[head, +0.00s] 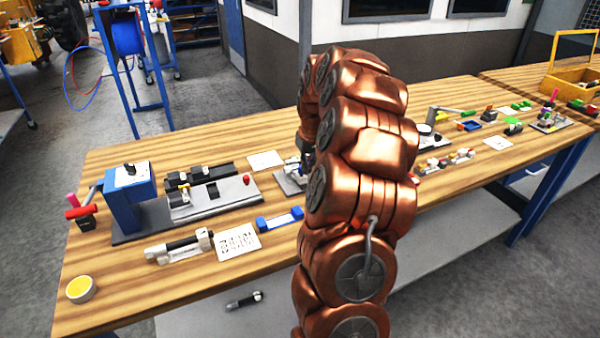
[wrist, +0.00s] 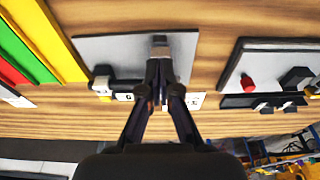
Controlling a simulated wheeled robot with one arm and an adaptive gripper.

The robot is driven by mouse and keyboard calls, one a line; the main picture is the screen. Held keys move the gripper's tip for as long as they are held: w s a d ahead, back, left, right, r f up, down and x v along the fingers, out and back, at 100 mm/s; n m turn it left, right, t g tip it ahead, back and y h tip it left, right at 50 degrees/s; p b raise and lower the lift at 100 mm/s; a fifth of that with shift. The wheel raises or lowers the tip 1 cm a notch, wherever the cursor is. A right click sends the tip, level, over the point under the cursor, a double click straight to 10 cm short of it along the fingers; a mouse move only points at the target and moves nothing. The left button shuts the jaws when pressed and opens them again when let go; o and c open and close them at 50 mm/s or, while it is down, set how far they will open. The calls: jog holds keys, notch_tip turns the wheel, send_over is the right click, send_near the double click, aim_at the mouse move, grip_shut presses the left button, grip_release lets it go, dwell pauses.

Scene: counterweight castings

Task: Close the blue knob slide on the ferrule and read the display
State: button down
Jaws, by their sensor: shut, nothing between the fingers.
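In the wrist view my gripper (wrist: 160,68) is shut and empty, its fingertips together over a fixture with a flat grey plate (wrist: 125,48). A black block with small pale parts (wrist: 103,84) sits at the left of that plate. In the head view the fixture's grey plate (head: 288,183) lies mid-table, mostly hidden behind my copper arm. I cannot clearly make out the blue knob slide, the ferrule or a display reading; my fingers and arm cover that part. Whether the fingertips touch the fixture cannot be told.
A larger fixture with a blue upright housing (head: 133,190) stands to the left, with a printed card (head: 238,242) and a blue holder (head: 280,219) in front. Several small fixtures stand at the right. A yellow-topped round pot (head: 80,289) is at the front left corner.

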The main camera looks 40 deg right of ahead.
aim_at(303, 177)
jog(key=shift+f, duration=0.2)
dwell(0.5)
jog(key=shift+f+b, duration=1.25)
jog(key=shift+f, duration=0.25)
jog(key=shift+w+d, duration=0.25)
jog(key=shift+w, duration=0.45)
jog(key=shift+w+d, duration=0.2)
jog(key=shift+w, duration=0.45)
dwell(0.9)
jog(key=shift+s+b, duration=0.15)
jog(key=shift+b, duration=0.25)
dwell(1.4)
jog(key=shift+r, duration=0.15)
jog(key=shift+r+p, duration=0.45)
jog(key=shift+r, duration=2.9)
